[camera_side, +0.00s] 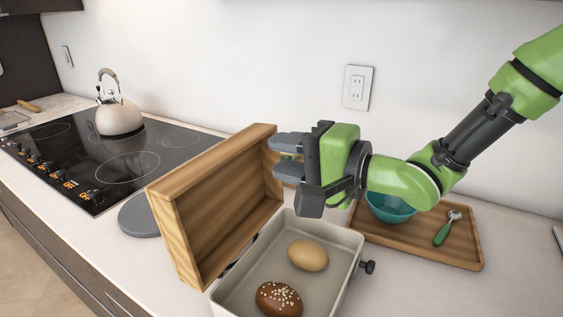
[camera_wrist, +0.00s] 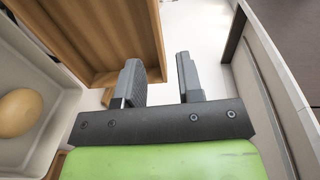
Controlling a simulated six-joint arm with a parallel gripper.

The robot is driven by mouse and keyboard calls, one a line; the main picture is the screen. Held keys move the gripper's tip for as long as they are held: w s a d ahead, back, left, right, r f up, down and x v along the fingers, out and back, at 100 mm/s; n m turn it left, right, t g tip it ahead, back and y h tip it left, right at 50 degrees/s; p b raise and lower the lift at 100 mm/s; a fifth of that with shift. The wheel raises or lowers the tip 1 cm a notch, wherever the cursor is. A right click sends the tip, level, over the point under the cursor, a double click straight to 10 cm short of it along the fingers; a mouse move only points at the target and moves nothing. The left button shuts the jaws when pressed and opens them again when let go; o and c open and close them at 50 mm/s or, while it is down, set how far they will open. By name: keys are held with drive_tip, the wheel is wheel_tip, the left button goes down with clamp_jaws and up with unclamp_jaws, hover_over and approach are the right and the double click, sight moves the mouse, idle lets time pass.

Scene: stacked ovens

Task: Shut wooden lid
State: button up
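The wooden lid (camera_side: 226,200) stands open, tilted up on the left side of a pale bread box (camera_side: 340,283). Its hollow inner face is turned toward the box opening. Two bread rolls lie in the box, a plain one (camera_side: 308,255) and a dark seeded one (camera_side: 278,298). My gripper (camera_side: 287,157) is at the far upper end of the lid, its fingers apart with nothing seen between them. In the wrist view, my gripper (camera_wrist: 160,82) is open beside the lid (camera_wrist: 115,35), with one finger close to the lid's edge. I cannot tell whether they touch.
A wooden tray (camera_side: 465,255) with a teal bowl (camera_side: 390,206) and a green-handled tool (camera_side: 447,228) lies right of the box. A black stovetop (camera_side: 95,160) with a kettle (camera_side: 118,115) is at the left. A grey round disc (camera_side: 140,216) lies behind the lid.

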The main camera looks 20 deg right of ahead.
sight(235, 155)
drive_tip(key=shift+y, duration=0.3)
drive_tip(key=shift+s+a+f+x, duration=0.1)
drive_tip(key=shift+s+f+x, duration=0.05)
drive_tip(key=shift+x, duration=1.45)
drive_tip(key=shift+s+a+f+x, duration=0.1)
drive_tip(key=shift+f+x, duration=0.05)
drive_tip(key=shift+x, duration=1.4)
drive_tip(key=shift+s+a+f+x, duration=0.15)
drive_tip(key=shift+f+x, duration=0.05)
drive_tip(key=shift+x, duration=1.4)
clamp_jaws()
